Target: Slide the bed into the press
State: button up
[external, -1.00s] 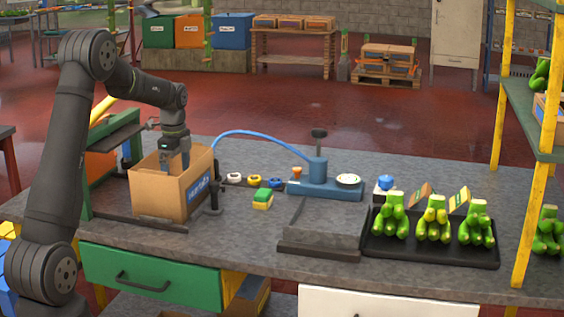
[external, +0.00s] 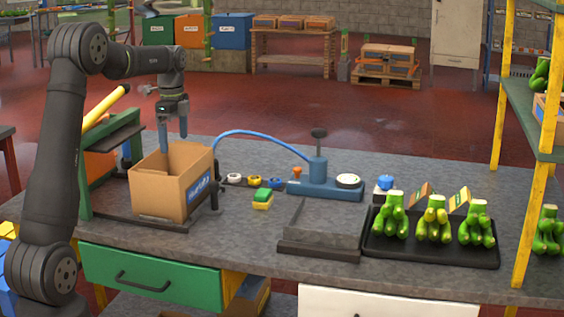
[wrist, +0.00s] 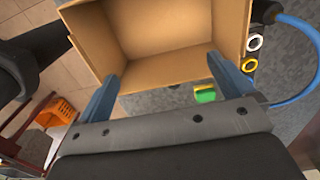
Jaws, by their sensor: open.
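The green-framed press (external: 106,160) stands at the left end of the workbench. A dark flat bed (external: 120,217) lies at its foot, with an open cardboard box (external: 172,183) standing on it. The box hides part of the bed and the press. My gripper (external: 173,143) is open and empty, pointing down just above the box's open top. In the wrist view the two blue fingers (wrist: 165,90) are spread apart at the near edge of the box (wrist: 155,42), whose inside looks empty.
A blue hose arcs from the press area to a blue device (external: 325,185) with a lever. Small rings and a green-yellow sponge (external: 263,199) lie right of the box. A grey scale-like platform (external: 322,228) and a black tray (external: 430,248) with green bunches stand further right.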

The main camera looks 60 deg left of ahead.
jog(key=c, duration=0.7)
jog(key=shift+w, duration=0.1)
jog(key=shift+c, duration=1.1)
notch_tip(320, 180, up, 6)
jog(key=n, duration=0.9)
send_over(214, 182)
notch_tip(214, 182, down, 18)
jog(key=shift+r, duration=0.2)
grip_shut()
jog(key=shift+s, duration=0.2)
